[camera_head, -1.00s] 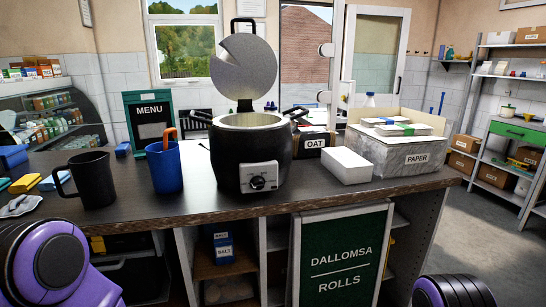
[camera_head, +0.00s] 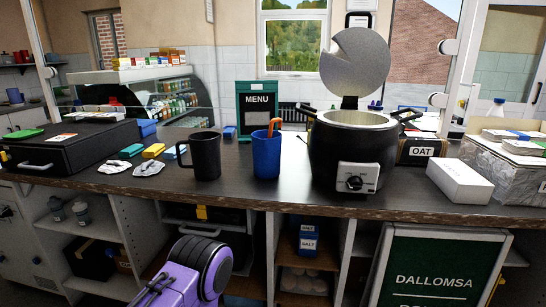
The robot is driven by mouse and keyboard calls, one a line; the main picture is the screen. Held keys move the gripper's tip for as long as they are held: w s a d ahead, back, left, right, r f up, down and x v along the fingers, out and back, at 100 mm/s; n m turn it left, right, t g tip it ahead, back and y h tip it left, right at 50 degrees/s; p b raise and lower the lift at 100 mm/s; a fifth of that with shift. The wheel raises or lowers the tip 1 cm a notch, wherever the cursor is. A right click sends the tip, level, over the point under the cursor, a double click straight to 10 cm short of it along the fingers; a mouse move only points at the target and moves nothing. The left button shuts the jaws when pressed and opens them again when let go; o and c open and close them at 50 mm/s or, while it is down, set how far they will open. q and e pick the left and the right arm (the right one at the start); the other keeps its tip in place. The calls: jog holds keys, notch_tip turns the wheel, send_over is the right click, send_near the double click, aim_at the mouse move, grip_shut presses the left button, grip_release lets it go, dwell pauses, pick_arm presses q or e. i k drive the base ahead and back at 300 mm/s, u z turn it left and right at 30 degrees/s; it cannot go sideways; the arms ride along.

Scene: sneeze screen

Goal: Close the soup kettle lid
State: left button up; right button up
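The soup kettle (camera_head: 346,150) is a black round pot with a silver rim and a white control panel with a dial. It stands on the dark counter, right of centre. Its grey lid (camera_head: 355,62), with a notch cut in its edge, stands raised and open on the hinge at the back. A black handle shows at the lid's top. My purple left arm comes in at the bottom, below the counter edge; its gripper is not visible. My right arm and gripper are not in view.
Left of the kettle stand a blue jug (camera_head: 266,153) and a black jug (camera_head: 204,155). A white box (camera_head: 459,181) and an OAT box (camera_head: 419,149) are to its right. A menu sign (camera_head: 257,109) stands behind. The counter's front edge lies between my arm and the kettle.

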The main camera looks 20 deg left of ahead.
aim_at(359, 64)
jog(key=z, duration=0.55)
jog(key=k, duration=1.3)
jog(key=u, duration=0.2)
jog(key=i, duration=0.6)
jog(key=u, duration=0.7)
jog(key=i, duration=1.1)
jog(key=z, duration=0.4)
